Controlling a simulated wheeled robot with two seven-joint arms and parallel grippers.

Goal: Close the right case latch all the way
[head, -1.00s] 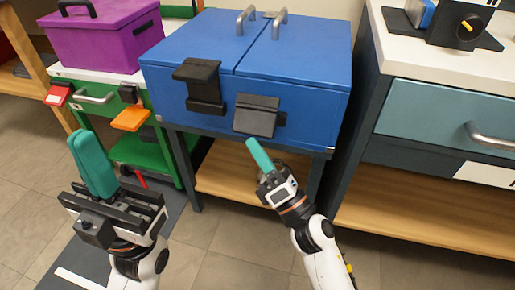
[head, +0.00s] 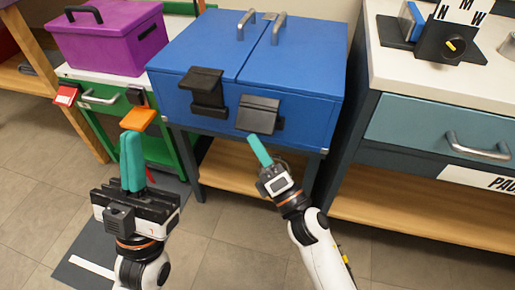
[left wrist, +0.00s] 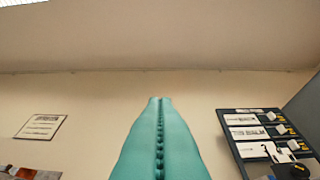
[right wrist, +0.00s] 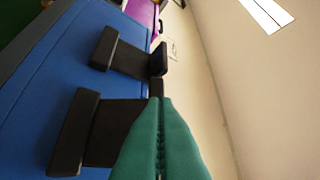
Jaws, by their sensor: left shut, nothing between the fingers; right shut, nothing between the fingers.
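The blue case (head: 313,100) has two black latches on its front. The right latch (head: 258,117) has its flap hanging down at a slant; I cannot tell how far it stands off the front. The left latch (head: 206,80) has its flap sticking out further up. In the right wrist view the right latch (right wrist: 75,130) is nearer and the left latch (right wrist: 112,50) beyond it. My right gripper (head: 251,138), teal fingers shut and empty, has its tips just below the right latch; contact is unclear. My left gripper (head: 131,136) is shut and empty, pointing up, left of the case.
The case stands on a dark-framed table with a wooden lower shelf (head: 230,170). A purple box (head: 110,40) sits on a green cabinet at left, with an orange piece (head: 137,118) in front. A teal drawer unit (head: 420,125) stands close on the right.

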